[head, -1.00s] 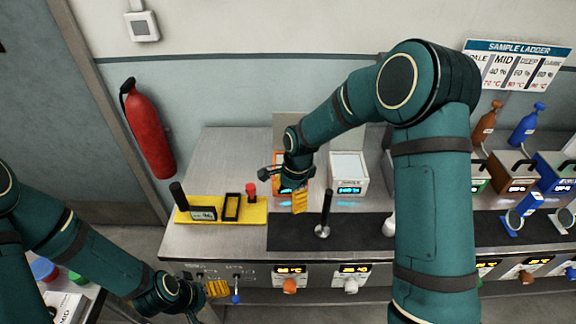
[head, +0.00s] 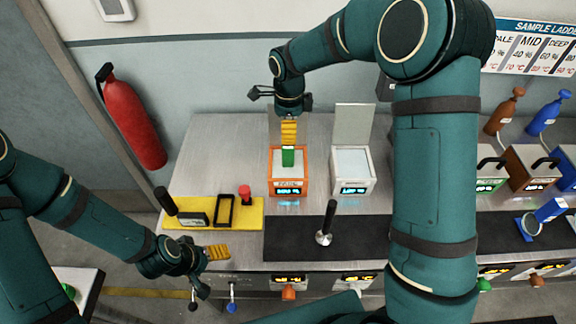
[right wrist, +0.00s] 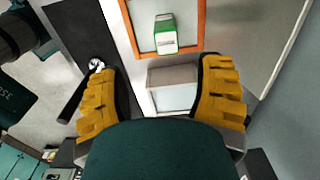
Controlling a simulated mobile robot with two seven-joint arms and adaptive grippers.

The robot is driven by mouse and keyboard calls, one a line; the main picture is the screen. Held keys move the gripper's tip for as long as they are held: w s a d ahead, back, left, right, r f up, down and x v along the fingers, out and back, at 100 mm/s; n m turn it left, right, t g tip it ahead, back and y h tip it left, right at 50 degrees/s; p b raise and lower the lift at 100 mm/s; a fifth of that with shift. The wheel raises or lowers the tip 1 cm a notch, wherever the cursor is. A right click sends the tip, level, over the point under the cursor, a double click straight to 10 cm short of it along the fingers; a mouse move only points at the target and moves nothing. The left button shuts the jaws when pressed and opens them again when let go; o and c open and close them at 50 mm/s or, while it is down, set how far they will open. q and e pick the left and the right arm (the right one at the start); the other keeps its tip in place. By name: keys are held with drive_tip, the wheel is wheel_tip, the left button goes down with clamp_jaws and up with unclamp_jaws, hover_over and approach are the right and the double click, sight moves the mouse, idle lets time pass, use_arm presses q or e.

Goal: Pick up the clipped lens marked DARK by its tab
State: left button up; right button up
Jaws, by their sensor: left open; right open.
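A small green piece (head: 288,156) with a pale band stands in the open top of the orange-edged box (head: 274,166). In the right wrist view the green piece (right wrist: 165,36) shows inside the orange rim (right wrist: 201,22). I cannot read DARK on it, nor tell whether it is the clipped lens. My right gripper (head: 289,132) is over the back of this box, just behind the green piece in the picture. Its yellow fingers (right wrist: 163,100) are wide apart with nothing between them. My left gripper (head: 218,252) is open and empty at the bench's front edge.
A white-topped box (head: 354,187) with a raised panel stands right of the orange one. A yellow tray (head: 245,218) lies front left. A dark upright handle (head: 329,220) stands on the black mat (head: 290,248). Coloured bottles and boxes are further right.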

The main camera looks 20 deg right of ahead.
hover_over(288, 163)
drive_tip(key=w, duration=0.1)
drive_tip(key=f, duration=0.8)
drive_tip(key=shift+w+d+p, duration=0.2)
drive_tip(key=shift+p, duration=0.1)
clamp_jaws()
